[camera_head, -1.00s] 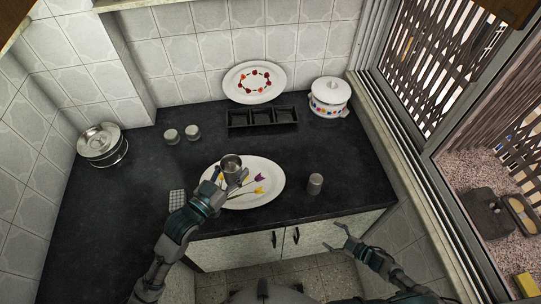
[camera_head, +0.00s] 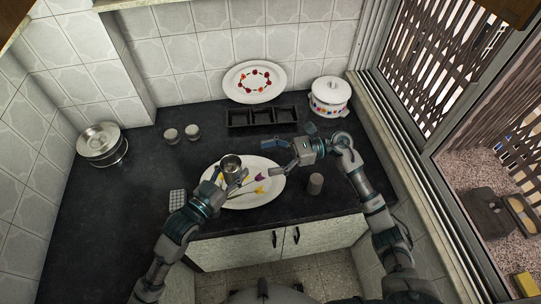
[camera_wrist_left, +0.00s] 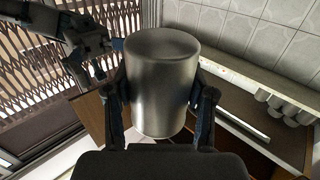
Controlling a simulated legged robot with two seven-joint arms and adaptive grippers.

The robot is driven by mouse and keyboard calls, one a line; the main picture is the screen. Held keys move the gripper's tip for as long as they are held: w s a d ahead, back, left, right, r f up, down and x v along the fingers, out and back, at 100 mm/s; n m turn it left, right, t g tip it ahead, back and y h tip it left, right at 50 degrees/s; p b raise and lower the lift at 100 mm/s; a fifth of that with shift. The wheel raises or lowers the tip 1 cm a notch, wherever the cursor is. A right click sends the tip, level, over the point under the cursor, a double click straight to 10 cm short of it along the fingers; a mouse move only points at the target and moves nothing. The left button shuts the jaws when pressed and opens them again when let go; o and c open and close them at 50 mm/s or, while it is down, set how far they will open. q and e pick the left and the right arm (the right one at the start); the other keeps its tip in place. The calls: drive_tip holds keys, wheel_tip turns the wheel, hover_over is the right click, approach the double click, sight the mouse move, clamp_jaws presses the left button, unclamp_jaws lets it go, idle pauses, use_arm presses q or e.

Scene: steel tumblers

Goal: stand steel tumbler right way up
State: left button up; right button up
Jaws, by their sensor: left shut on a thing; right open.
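My left gripper (camera_head: 228,178) is shut on a steel tumbler (camera_head: 231,162), with fingers on both sides of its wall. In the head view it is over the white oval plate, with its open mouth appearing to face up. In the left wrist view the tumbler (camera_wrist_left: 162,85) fills the middle and shows a smooth closed end. A second tumbler (camera_head: 315,184) stands on the counter right of the plate; which end is up I cannot tell. My right gripper (camera_head: 280,144) is open and empty, above the counter beyond the plate's right edge.
The oval plate (camera_head: 264,196) with tulip pictures lies near the counter's front edge. A black three-part tray (camera_head: 238,118), an upright plate (camera_head: 236,83), a white pot (camera_head: 329,97), two small cups (camera_head: 171,137) and a steel container (camera_head: 100,142) stand behind.

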sight(222, 166)
use_arm(q)
drive_tip(key=shift+a, duration=0.1)
use_arm(e)
drive_tip(key=a, duration=0.4)
drive_tip(key=s+a, duration=0.1)
drive_tip(key=a, duration=0.7)
drive_tip(key=shift+s, duration=0.3)
drive_tip(key=shift+d, duration=0.1)
use_arm(q)
drive_tip(key=shift+d, duration=0.2)
use_arm(e)
drive_tip(key=shift+d, duration=0.1)
drive_tip(key=c, duration=1.2)
use_arm(q)
drive_tip(key=o, duration=1.2)
use_arm(e)
drive_tip(key=shift+c, duration=0.8)
use_arm(q)
drive_tip(key=shift+o, duration=0.2)
drive_tip(key=shift+a, duration=0.1)
